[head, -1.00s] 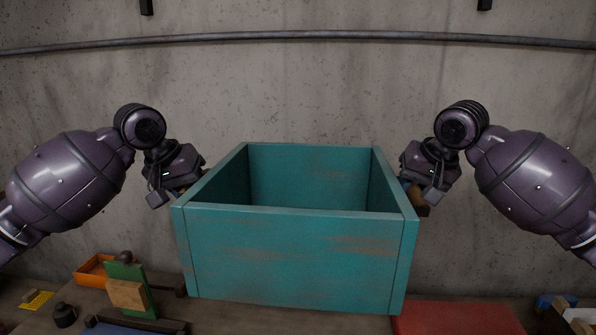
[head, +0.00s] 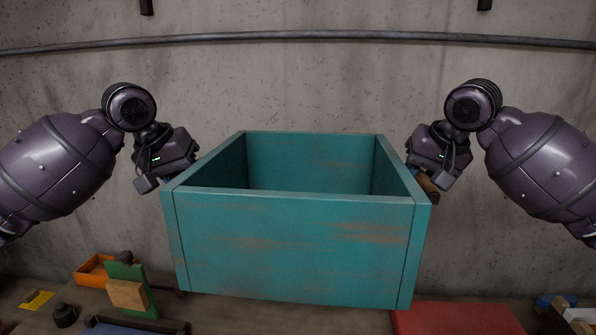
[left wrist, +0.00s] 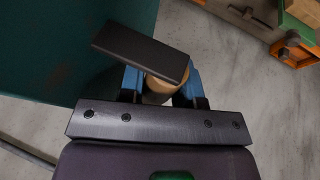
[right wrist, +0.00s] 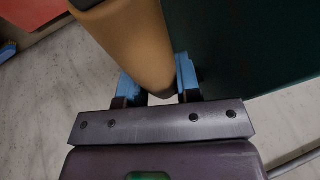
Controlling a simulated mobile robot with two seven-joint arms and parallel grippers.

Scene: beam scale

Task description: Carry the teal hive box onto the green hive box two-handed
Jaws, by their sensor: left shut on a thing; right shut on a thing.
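The teal hive box (head: 290,245) is open-topped and hangs in the air in front of me, roughly level, in the middle of the head view. My left gripper (left wrist: 160,88) is shut on a tan wooden handle (left wrist: 157,85) at the box's left side, partly covered by a dark plate. My right gripper (right wrist: 157,85) is shut on the tan handle (right wrist: 128,45) at the right side. In the head view both hands flank the box, with their fingers mostly hidden. I cannot make out a green hive box; the teal box blocks the view below and behind it.
A table (head: 215,315) lies below. On its left stand a green upright piece (head: 138,275) with a wooden block (head: 127,294), and an orange tray (head: 90,272). A red flat surface (head: 455,318) lies at the right. A concrete wall (head: 300,85) is behind.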

